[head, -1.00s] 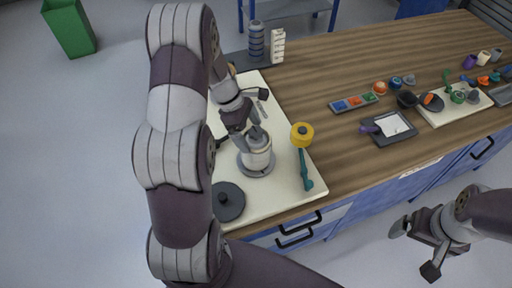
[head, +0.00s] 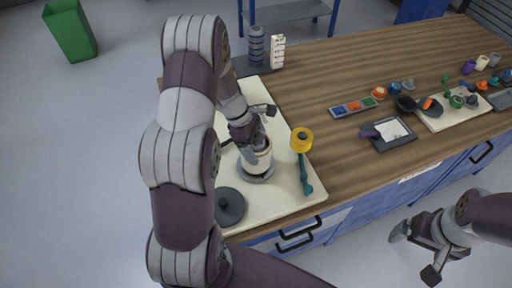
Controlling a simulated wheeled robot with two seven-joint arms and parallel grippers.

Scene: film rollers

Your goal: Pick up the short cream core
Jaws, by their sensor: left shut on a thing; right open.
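A short cream cylinder (head: 258,161), which looks like the cream core, stands upright at a round grey base (head: 258,178) on the pale board. My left gripper (head: 255,142) reaches down from above and is shut on the top of the cylinder. The fingers and wrist hide part of its top. I cannot tell whether it is clear of the base or still resting on it. My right gripper (head: 428,247) is open and empty, over the floor in front of the bench at lower right.
On the pale board (head: 282,205) lie a dark round disc (head: 229,206) and a teal-handled tool with a yellow roll (head: 302,139). A colored tray (head: 353,107) and dark tray (head: 388,133) lie right, with bare wood between.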

